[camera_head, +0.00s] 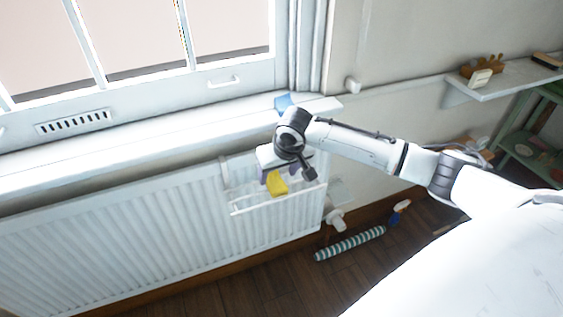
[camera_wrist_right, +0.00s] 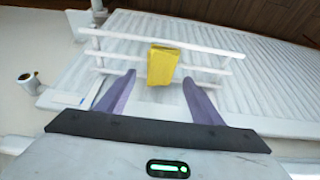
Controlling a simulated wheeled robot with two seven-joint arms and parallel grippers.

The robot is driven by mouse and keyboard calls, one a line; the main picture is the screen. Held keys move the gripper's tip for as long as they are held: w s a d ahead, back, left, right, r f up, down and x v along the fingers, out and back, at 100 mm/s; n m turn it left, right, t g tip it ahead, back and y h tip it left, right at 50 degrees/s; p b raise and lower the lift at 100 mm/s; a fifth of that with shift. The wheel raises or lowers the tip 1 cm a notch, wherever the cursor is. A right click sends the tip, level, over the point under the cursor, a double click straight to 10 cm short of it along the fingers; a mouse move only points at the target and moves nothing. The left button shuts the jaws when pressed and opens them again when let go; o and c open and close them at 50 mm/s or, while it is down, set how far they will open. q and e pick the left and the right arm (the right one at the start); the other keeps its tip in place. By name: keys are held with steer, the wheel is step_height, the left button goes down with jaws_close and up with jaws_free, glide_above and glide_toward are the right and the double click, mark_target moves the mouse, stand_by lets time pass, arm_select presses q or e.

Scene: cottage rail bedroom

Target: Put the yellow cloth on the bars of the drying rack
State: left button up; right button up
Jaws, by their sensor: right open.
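The yellow cloth (camera_head: 277,184) is on the white drying rack (camera_head: 250,207), which is fixed on the front of the radiator. In the right wrist view the cloth (camera_wrist_right: 161,66) lies as a small folded piece across the rack's bars (camera_wrist_right: 120,36). My right gripper (camera_head: 287,175) is just above and behind the cloth in the head view. In the wrist view its two purple fingers (camera_wrist_right: 159,78) stand wide apart, one on each side of the cloth, with gaps between. Nothing is held. My left gripper is out of view.
The white radiator (camera_head: 120,240) runs under the window sill (camera_head: 130,145). A blue item (camera_head: 283,102) is on the sill near the arm. A striped roll (camera_head: 350,243) and a spray bottle (camera_head: 399,211) are on the wood floor. A shelf (camera_head: 510,78) is at right.

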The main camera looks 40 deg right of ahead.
steer(key=d+v, duration=0.1)
steer(key=v, duration=0.7)
steer(key=s+a+f+n+t+y, duration=0.1)
steer(key=s+a+f+n+y, duration=0.1)
steer(key=s+a+f, duration=0.4)
steer(key=s+a+f+n+t+y, duration=0.1)
steer(key=a+f+n+y, duration=0.1)
steer(key=a+f, duration=0.75)
steer(key=s+a+f+t, duration=0.1)
steer(key=s+f, duration=0.2)
steer(key=s, duration=0.5)
steer(key=s+a+f+t, duration=0.1)
steer(key=s+a+f, duration=0.1)
steer(key=s, duration=0.6)
steer(key=shift+s+f+n+p, duration=0.3)
steer(key=shift+s+f+p, duration=0.1)
steer(key=shift+f, duration=0.4)
